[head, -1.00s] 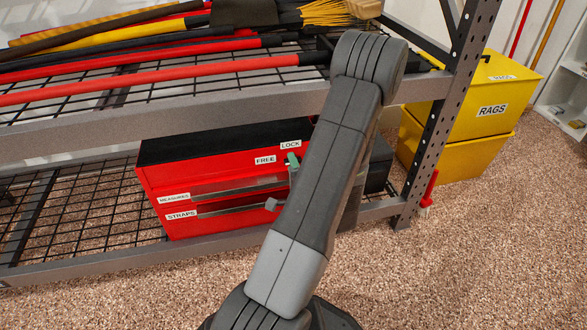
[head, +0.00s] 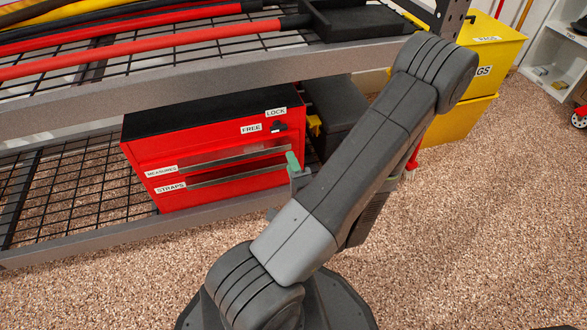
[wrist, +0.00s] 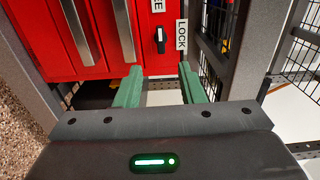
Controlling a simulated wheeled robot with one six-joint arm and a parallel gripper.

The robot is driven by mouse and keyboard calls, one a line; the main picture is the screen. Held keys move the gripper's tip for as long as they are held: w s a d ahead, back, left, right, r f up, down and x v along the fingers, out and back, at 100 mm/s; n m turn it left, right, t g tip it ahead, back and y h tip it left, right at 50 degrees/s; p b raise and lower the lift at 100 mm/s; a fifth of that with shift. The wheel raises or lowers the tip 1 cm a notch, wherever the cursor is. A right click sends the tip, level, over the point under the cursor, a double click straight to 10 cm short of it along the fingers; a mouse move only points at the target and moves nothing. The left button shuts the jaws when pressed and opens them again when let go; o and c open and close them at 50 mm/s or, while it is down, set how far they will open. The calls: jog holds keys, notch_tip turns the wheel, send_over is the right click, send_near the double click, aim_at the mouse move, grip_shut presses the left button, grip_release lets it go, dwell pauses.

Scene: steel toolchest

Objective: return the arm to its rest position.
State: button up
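My gripper (wrist: 160,69) is open in the wrist view, its two green fingers apart with nothing between them. It points at the red toolchest (wrist: 64,18) and looks clear of it. In the head view a green fingertip (head: 293,161) shows before the chest's lower right side; my arm hides the rest. The toolchest (head: 228,142) stands on the lower wire shelf, with drawers labelled MEASURES and STRAPS that look closed. A black knob (head: 279,127) sits between the FREE and LOCK labels; it also shows in the wrist view (wrist: 161,41).
A grey shelf beam (head: 200,86) runs above the chest, with long-handled tools (head: 150,58) on the upper shelf. A dark case (head: 338,108) stands right of the chest. Yellow bins (head: 488,62) stand beyond the shelf post. The speckled floor (head: 480,230) at right is open.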

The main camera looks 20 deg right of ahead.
aim_at(278, 131)
jog(key=shift+s, duration=0.5)
dwell(0.3)
jog(key=w, duration=0.9)
jog(key=w+b, duration=0.1)
jog(key=w, duration=0.3)
jog(key=shift+w+a, duration=0.25)
jog(key=shift+w, duration=0.15)
